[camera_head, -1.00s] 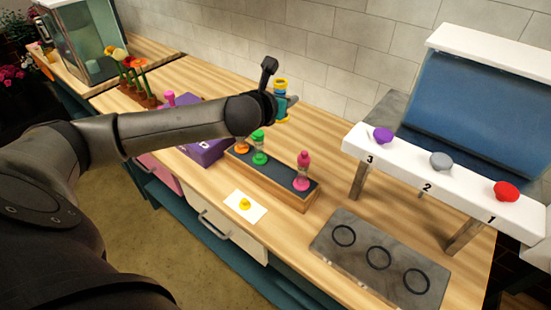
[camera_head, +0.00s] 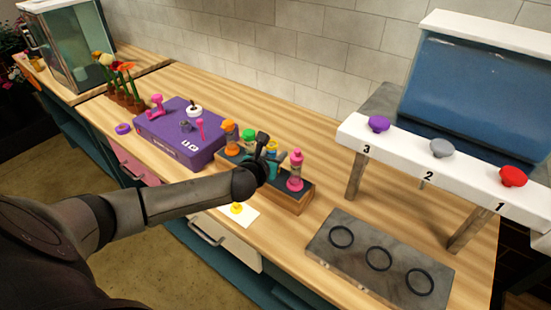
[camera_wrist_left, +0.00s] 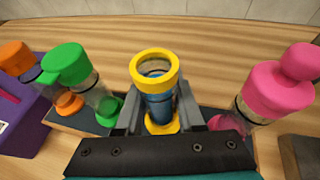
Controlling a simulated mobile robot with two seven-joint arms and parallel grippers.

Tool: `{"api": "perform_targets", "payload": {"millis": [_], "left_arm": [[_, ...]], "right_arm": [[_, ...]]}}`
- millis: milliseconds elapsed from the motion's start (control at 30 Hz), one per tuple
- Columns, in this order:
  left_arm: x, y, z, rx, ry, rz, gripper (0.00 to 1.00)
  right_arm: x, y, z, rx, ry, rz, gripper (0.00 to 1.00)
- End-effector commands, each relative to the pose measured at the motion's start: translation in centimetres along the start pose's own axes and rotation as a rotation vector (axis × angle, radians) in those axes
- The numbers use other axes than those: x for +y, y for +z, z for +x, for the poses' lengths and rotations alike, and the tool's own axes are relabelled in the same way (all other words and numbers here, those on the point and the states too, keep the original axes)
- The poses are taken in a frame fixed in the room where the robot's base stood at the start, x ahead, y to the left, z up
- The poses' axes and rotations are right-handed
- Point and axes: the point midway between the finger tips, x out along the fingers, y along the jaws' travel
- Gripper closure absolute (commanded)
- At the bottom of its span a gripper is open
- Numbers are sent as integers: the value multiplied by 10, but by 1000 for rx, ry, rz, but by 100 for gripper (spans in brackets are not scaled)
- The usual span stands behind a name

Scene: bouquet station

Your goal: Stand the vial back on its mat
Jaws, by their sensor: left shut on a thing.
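My left gripper (camera_head: 275,166) is shut on an open-topped vial with yellow rings and blue inside, and holds it upright. The vial (camera_head: 271,147) is over the dark-topped wooden block (camera_head: 292,200), between the green-capped vial (camera_head: 249,140) and the pink-capped vial (camera_head: 295,170). In the left wrist view the vial (camera_wrist_left: 154,75) stands between the two fingers (camera_wrist_left: 157,107), its yellow foot partly hidden. I cannot tell whether the foot touches the dark mat on the block. My right gripper is not in view.
An orange-capped vial (camera_head: 230,137) is at the block's left end. A yellow stopper (camera_head: 237,208) lies on a white card in front. A purple box (camera_head: 180,140) is left, a grey slab with three rings (camera_head: 345,263) right. A white shelf (camera_head: 455,170) carries coloured knobs.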

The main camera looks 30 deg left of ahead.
Motion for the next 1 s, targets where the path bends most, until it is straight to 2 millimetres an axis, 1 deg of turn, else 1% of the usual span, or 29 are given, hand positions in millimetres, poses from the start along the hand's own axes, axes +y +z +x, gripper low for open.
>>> {"api": "perform_targets", "payload": {"millis": [33, 267, 400, 433, 600, 667, 700, 900, 1000], "left_arm": [[0, -5, 3, -3, 0, 0, 100], [0, -4, 2, -5, -1, 1, 100], [0, -7, 4, -4, -1, 0, 100], [0, -8, 4, -1, -1, 0, 60], [0, -8, 3, -1, -1, 1, 40], [0, -8, 3, -1, -1, 1, 34], [0, -8, 3, -1, -1, 1, 33], [0, -7, 3, -1, -1, 1, 33], [0, -4, 1, -1, -1, 1, 33]], "right_arm": [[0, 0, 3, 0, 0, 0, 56], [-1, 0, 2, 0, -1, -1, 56], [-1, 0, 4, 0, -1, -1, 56], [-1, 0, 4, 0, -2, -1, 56], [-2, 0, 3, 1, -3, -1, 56], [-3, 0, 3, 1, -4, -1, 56], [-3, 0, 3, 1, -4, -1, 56], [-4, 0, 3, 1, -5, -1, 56], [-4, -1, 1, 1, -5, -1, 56]]}}
